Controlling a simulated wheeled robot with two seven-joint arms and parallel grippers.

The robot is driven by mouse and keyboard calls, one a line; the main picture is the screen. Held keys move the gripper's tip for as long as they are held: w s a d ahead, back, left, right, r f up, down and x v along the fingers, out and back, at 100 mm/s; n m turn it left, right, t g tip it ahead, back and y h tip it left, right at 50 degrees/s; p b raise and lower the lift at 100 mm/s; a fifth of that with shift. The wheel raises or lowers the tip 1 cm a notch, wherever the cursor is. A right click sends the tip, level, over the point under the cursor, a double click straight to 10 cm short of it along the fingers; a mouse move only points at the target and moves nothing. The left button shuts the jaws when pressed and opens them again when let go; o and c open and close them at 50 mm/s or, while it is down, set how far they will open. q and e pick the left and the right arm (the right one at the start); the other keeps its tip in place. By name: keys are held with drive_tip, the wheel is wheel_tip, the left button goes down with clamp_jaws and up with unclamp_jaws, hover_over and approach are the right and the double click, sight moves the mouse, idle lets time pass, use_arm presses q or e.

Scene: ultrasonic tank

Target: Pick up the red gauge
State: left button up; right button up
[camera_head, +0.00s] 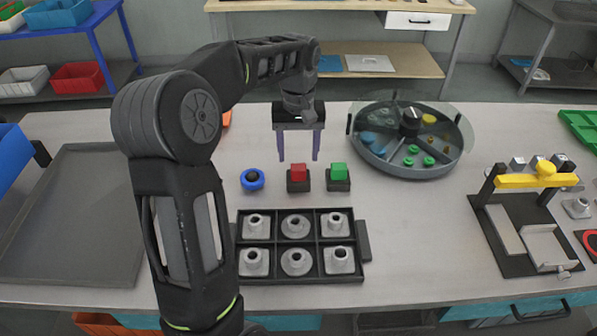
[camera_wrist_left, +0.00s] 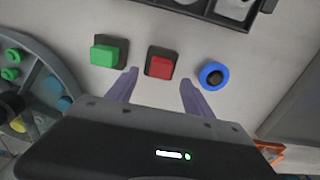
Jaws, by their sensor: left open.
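The red gauge (camera_head: 298,173) is a small red block on a dark square base, standing on the table between a blue ring and a green block. It also shows in the left wrist view (camera_wrist_left: 160,66), near the middle and just ahead of the fingertips. My left gripper (camera_head: 299,158) is open and empty, pointing down above and slightly behind the red gauge. In the left wrist view its two purple fingers (camera_wrist_left: 158,78) lie on either side of the line to the red gauge, apart from it. My right gripper is not in view.
The blue ring (camera_head: 252,180) and the green block (camera_head: 339,173) stand close on either side. A dark tray of grey parts (camera_head: 297,228) lies in front. A round tank (camera_head: 442,165) is at the right, beside a yellow-handled fixture (camera_head: 525,181).

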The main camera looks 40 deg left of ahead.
sight(298, 166)
use_arm(q)
drive_tip(key=shift+f+p, duration=0.7)
drive_tip(key=shift+f, duration=1.9)
drive_tip(key=shift+c, duration=0.2)
clamp_jaws()
